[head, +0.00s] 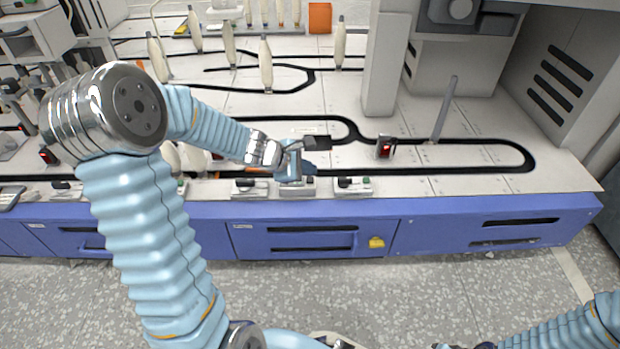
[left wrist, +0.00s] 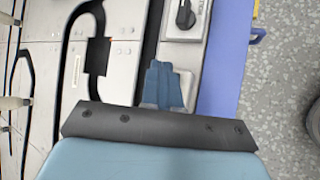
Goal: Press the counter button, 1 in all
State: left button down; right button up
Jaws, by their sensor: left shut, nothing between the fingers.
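My left gripper (head: 292,178) is shut and empty, pointing down over a small light control box (head: 308,187) on the front edge of the bench. In the left wrist view its blue fingertips (left wrist: 163,88) are together over the light box (left wrist: 188,82), covering part of it. I cannot tell whether the fingertips touch the box. No counter button can be made out for certain; the fingers may hide it. My right gripper is not in view; only part of my right arm shows at the lower right.
A box with a black knob (head: 352,186) stands just right of the gripper; it also shows in the left wrist view (left wrist: 186,18). Another box (head: 250,187) stands to the left. White bobbins (head: 265,62) stand farther back. A small dark device with a red light (head: 385,147) stands on the track.

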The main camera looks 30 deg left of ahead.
aim_at(307, 180)
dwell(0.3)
pick_arm(q)
jog(key=shift+f+b, duration=0.45)
jog(key=shift+b, duration=0.05)
jog(key=shift+f, duration=0.4)
dwell(0.5)
jog(key=shift+r, duration=0.15)
dwell(0.3)
jog(key=shift+r+p, duration=0.6)
jog(key=shift+r, duration=0.15)
notch_tip(307, 180, up, 5)
jog(key=p, duration=0.4)
jog(key=shift+p, duration=0.3)
